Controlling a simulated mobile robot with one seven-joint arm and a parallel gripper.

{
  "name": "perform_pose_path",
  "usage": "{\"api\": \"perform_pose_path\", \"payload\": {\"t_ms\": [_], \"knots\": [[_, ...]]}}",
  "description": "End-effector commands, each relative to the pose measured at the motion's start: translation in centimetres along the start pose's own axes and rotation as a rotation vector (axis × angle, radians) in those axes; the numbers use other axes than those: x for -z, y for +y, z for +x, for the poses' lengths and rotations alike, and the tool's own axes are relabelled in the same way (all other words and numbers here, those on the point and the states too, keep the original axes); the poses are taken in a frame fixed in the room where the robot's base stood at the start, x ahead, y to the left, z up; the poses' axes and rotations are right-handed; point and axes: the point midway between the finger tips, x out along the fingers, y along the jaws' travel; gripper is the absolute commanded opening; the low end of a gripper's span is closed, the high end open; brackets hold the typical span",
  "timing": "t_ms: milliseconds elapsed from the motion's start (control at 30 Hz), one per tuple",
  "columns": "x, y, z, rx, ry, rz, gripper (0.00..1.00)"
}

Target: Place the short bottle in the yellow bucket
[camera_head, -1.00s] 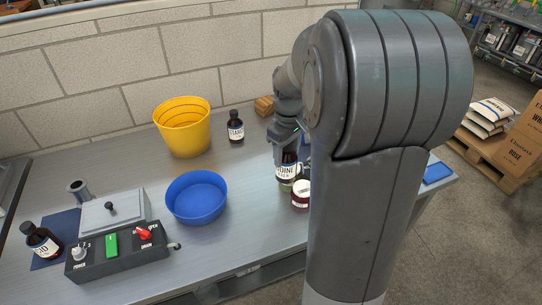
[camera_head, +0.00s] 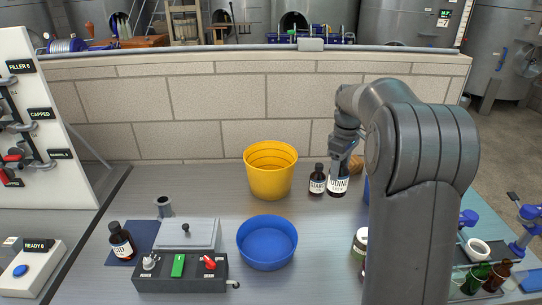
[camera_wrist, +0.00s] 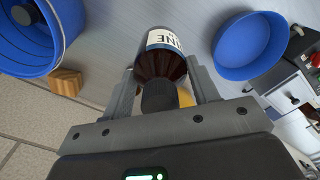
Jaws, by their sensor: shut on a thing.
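A dark brown bottle with a white label reading "...ODINE" (camera_head: 338,185) is held upright by my gripper (camera_head: 341,163). In the wrist view the bottle's dark cap and shoulder (camera_wrist: 160,66) sit between the two fingers (camera_wrist: 163,82). The yellow bucket (camera_head: 270,178) stands on the bench to the left of the held bottle, its open top showing. A smaller dark bottle (camera_head: 317,181) stands between the bucket and the held bottle. Another dark bottle (camera_head: 121,241) stands at the far left. A gap under the held bottle is hard to judge.
A blue basin (camera_head: 267,243) stands in front of the bucket. A control box (camera_head: 180,272) with a green switch is at the front left. A jar (camera_head: 361,240) stands near my arm. A wooden block (camera_wrist: 66,82) and a blue container (camera_wrist: 48,50) lie right of the bottle.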

Motion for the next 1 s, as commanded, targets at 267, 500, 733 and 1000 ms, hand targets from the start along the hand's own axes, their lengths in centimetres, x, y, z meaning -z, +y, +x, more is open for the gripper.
{"api": "perform_pose_path", "payload": {"t_ms": [267, 500, 733, 1000], "knots": [[9.3, 1.9, -1.2, -0.001, 0.0, -0.219, 0.17], [16.0, 2.0, -1.7, -0.002, 0.001, -0.375, 0.17], [20.4, 1.4, -1.9, -0.002, 0.002, -0.475, 0.17], [23.3, 1.4, -1.3, -0.001, 0.0, -0.519, 0.17]]}}
